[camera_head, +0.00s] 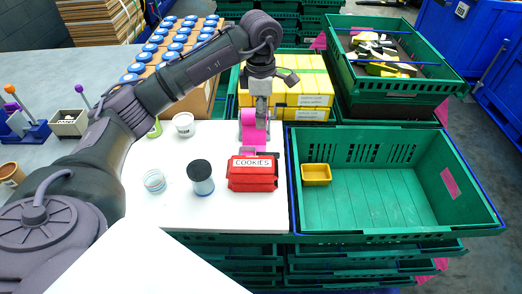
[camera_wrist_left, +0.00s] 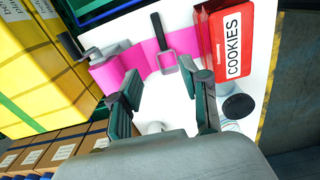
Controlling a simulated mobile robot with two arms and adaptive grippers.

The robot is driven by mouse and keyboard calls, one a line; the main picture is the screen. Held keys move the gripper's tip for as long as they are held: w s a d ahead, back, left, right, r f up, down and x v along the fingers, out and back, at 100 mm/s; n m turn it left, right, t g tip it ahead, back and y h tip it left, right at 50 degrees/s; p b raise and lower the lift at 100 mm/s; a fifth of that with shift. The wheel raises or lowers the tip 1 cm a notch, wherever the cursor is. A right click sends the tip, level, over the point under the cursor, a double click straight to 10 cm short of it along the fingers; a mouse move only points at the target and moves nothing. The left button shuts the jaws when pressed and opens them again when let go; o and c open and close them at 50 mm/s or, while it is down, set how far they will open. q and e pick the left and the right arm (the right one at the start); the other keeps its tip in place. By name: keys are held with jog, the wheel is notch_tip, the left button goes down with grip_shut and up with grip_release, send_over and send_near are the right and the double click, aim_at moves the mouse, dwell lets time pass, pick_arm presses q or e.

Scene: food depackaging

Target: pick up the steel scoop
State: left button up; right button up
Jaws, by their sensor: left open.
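The steel scoop (camera_wrist_left: 168,62) shows in the left wrist view as a small grey square piece with a black handle (camera_wrist_left: 158,30). It lies over a pink strip (camera_wrist_left: 150,52) on the white table, beside the red cookies package (camera_wrist_left: 232,40). My left gripper (camera_wrist_left: 163,92) is open and empty, its fingers spread on either side just short of the scoop. In the head view my left gripper (camera_head: 260,118) points down behind the cookies package (camera_head: 252,174), over the pink strip (camera_head: 248,150). The scoop is hard to make out there. My right gripper is not in view.
A dark-lidded jar (camera_head: 201,178), a clear cup (camera_head: 155,181) and a white cup (camera_head: 184,124) stand on the white table (camera_head: 225,212). A green crate (camera_head: 385,225) with a yellow tray (camera_head: 316,174) is at the right. Yellow boxes (camera_head: 305,92) stand behind the gripper.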

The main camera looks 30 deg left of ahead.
pick_arm(q)
jog(key=p, duration=0.2)
send_near(260, 150)
jog(key=shift+s+d+f, duration=0.75)
jog(key=shift+s+f, duration=0.05)
jog(key=shift+s, duration=0.15)
jog(key=shift+s+f, duration=0.1)
jog(key=shift+f, duration=0.4)
notch_tip(260, 150, down, 4)
jog(key=shift+s+r+p, duration=0.1)
jog(key=shift+r+p, duration=0.1)
jog(key=shift+p, duration=0.9)
jog(key=shift+f, duration=0.5)
jog(key=shift+c, duration=0.2)
grip_shut()
